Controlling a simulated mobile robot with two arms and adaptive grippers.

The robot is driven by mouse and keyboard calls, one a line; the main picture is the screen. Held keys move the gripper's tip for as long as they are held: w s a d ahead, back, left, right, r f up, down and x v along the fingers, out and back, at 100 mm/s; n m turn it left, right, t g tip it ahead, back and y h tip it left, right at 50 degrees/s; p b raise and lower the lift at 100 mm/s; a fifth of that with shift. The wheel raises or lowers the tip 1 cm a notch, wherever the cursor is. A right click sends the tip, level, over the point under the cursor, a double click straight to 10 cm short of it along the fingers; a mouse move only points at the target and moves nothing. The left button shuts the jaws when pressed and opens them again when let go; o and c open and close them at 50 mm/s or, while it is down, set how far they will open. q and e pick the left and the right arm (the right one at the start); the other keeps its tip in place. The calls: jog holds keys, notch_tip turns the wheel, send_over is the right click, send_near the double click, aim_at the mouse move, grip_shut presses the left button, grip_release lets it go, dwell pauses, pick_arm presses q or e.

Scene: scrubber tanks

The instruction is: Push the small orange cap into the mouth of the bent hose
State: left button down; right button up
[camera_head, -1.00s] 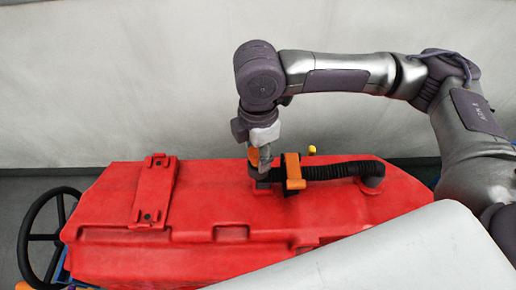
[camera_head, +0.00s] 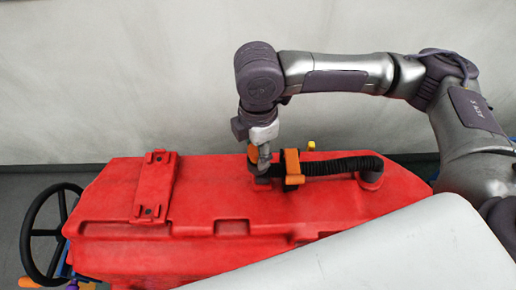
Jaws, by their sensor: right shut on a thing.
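The small orange cap (camera_head: 253,154) shows as a bit of orange at the fingers of my right gripper (camera_head: 262,167), which is shut on it and points down; the fingers hide most of it. The gripper is just left of this clip, close to the hose end. The hose mouth is hidden, and I cannot tell whether the cap touches it. My left gripper is out of view.
The red tank (camera_head: 225,190) fills the middle, with a raised red bracket (camera_head: 155,187) on its left. A small yellow knob (camera_head: 311,146) stands behind the hose. A black steering wheel (camera_head: 32,232) is at the left. A pale wall rises behind the tank.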

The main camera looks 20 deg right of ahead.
jog(key=shift+s+f, duration=0.25)
jog(key=shift+f, duration=0.15)
jog(key=shift+r+p, duration=0.1)
jog(key=shift+p, duration=0.5)
dwell(0.4)
jog(key=o, duration=0.9)
jog(key=shift+w, duration=0.1)
jog(key=shift+o, duration=0.6)
jog(key=shift+w, duration=0.2)
jog(key=o, duration=0.5)
jog(key=shift+r, duration=0.15)
jog(key=shift+r, duration=0.1)
jog(key=shift+r+p, duration=2.2)
jog(key=shift+p, duration=0.7)
